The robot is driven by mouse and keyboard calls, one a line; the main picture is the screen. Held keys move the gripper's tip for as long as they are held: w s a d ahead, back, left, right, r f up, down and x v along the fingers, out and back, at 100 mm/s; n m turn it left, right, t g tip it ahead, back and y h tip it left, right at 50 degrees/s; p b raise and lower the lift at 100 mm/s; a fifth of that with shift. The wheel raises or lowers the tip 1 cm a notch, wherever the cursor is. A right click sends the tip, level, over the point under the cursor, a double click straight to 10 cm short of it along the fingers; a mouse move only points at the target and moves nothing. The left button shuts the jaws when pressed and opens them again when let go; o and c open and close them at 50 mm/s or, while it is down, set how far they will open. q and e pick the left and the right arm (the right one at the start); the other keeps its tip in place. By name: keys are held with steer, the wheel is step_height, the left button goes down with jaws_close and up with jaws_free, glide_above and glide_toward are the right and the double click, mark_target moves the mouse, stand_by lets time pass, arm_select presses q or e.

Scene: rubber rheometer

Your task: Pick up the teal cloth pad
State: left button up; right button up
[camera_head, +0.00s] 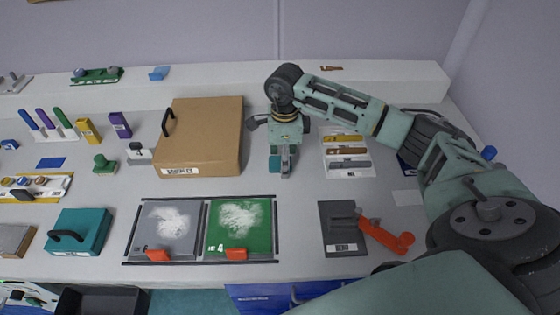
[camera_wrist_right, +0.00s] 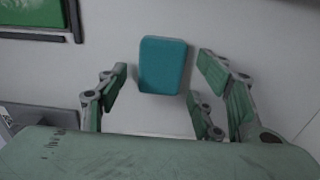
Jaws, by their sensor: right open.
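The teal cloth pad (camera_wrist_right: 163,65) lies flat on the pale bench in the right wrist view, a rounded rectangle. My right gripper (camera_wrist_right: 163,97) is open, with its fingers spread to the left and right of the pad and a gap on each side. In the head view the right gripper (camera_head: 281,168) points down over the bench, right of the brown box. It hides most of the pad there; a small teal part (camera_head: 274,163) shows beside the fingers. My left gripper is not in view.
A brown box (camera_head: 205,125) with a handle stands close on the left. A framed pair of grey and green panels (camera_head: 240,228) lies in front. A rack with several tools (camera_head: 348,155) stands on the right. A dark grey plate with an orange-handled tool (camera_head: 384,236) lies front right.

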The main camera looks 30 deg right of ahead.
steer(key=shift+c, duration=0.5)
steer(key=c, duration=0.9)
steer(key=shift+r, duration=0.1)
steer(key=shift+c, duration=0.2)
steer(key=shift+r, duration=0.3)
steer(key=r+b, duration=0.1)
steer(key=s+r, duration=0.1)
steer(key=r, duration=0.1)
steer(key=shift+r+b, duration=0.3)
steer(key=shift+b, duration=0.05)
steer(key=s+a+r+b, duration=0.1)
steer(key=s+r+b, duration=0.1)
steer(key=s+r, duration=0.4)
steer(key=s, duration=0.4)
steer(key=shift+s+a+r, duration=0.15)
steer(key=shift+s+r, duration=0.15)
steer(key=shift+s, duration=0.05)
